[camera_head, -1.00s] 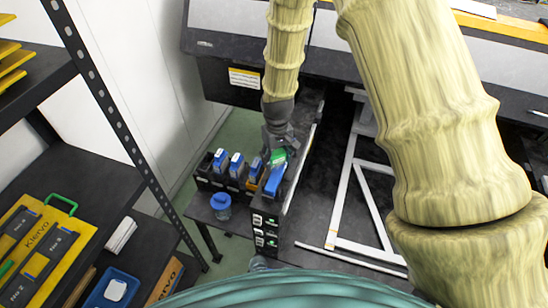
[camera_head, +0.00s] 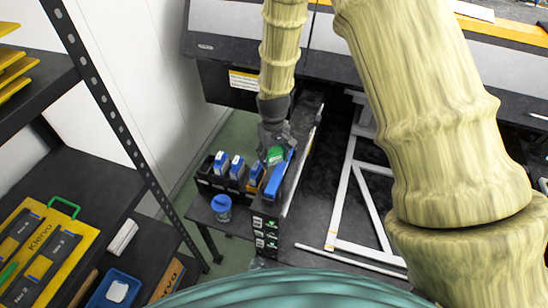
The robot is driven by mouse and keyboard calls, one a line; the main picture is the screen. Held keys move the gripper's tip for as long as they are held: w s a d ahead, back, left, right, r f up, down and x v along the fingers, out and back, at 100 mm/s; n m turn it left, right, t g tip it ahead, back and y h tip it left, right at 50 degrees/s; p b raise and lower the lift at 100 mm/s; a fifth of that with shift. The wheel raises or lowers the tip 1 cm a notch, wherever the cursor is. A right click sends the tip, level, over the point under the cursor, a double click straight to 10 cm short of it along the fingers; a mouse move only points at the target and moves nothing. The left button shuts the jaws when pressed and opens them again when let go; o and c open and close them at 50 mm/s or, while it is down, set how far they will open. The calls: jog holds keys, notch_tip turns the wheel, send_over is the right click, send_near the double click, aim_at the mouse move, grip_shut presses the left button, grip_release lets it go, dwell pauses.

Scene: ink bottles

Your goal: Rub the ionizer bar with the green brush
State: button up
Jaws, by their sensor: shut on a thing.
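My gripper (camera_head: 274,145) is shut on the green brush (camera_head: 276,155), pointing down over the long black unit. Only a small green part of the brush shows; the fingers hide the rest.
Several blue-topped ink bottles (camera_head: 237,166) stand in a black holder to the left. A blue round container (camera_head: 221,206) stands on the low table in front of them. A black shelf (camera_head: 75,185) with yellow trays is at left. A white frame (camera_head: 345,190) stands at right.

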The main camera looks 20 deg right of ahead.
aim_at(274, 151)
jog(key=shift+r, duration=0.7)
notch_tip(274, 151, up, 2)
jog(key=shift+p, duration=0.9)
jog(key=shift+r+p, duration=0.3)
jog(key=shift+r, duration=0.7)
jog(key=shift+s+f, duration=0.1)
